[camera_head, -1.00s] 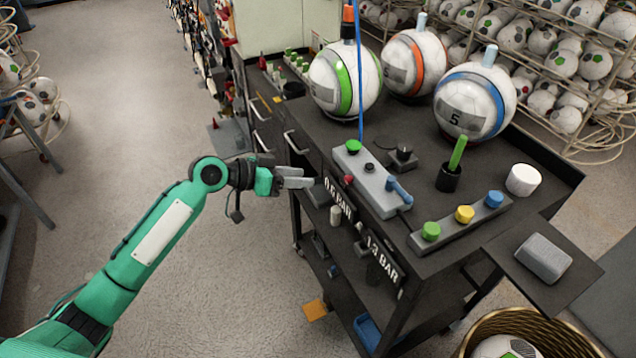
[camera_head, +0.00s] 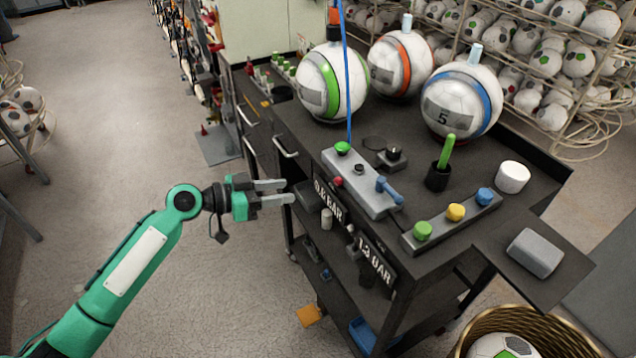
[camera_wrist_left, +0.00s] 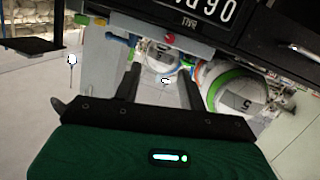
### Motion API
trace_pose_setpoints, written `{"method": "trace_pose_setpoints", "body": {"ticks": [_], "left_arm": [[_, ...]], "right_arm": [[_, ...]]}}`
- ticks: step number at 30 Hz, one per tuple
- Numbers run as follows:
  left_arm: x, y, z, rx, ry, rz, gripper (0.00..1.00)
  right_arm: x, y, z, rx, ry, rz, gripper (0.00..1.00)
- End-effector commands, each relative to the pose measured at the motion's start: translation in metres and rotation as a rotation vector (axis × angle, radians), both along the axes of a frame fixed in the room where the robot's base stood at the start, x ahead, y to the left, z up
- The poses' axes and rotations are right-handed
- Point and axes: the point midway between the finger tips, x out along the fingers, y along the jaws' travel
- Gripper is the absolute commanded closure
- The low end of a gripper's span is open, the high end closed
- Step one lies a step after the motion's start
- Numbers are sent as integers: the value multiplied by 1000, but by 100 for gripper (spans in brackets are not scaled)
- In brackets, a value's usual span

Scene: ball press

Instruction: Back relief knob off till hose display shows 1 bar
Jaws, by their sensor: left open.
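A grey control box (camera_head: 360,183) lies on the cart's front edge, with a green knob (camera_head: 342,148), a small black knob (camera_head: 359,168), a blue lever (camera_head: 389,190) and a red knob (camera_head: 337,182) on its front side. None is visibly labelled as relief. A blue hose (camera_head: 347,80) runs up from the box's far end, past the green-striped ball (camera_head: 332,82). No readable hose display shows. My left gripper (camera_head: 292,191) is open and empty, left of the box and apart from it. The red knob also shows in the left wrist view (camera_wrist_left: 169,38), beyond the fingers.
The dark cart (camera_head: 545,172) carries orange- and blue-striped balls, a green-yellow-blue button strip (camera_head: 452,222) and a white cylinder (camera_head: 513,177). Signs reading 0.6 BAR and 1.3 BAR hang on its front. A drawer handle (camera_head: 285,146) juts out near my gripper.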

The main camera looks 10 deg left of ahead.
Motion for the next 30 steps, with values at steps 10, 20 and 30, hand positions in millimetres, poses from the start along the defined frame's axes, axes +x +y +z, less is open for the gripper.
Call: {"method": "trace_pose_setpoints", "body": {"ticks": [10, 20, 30], "left_arm": [[-9, 5, -35, -46, -267, 89, 59], [1, -6, -36, -39, -309, 115, 59], [42, -64, -34, -39, -307, 113, 59]], "right_arm": [[0, 2, 3, 2, 0, -1, 100], [0, 3, 15, 3, 1, -2, 100], [0, 2, 52, 2, 0, -2, 100]]}}
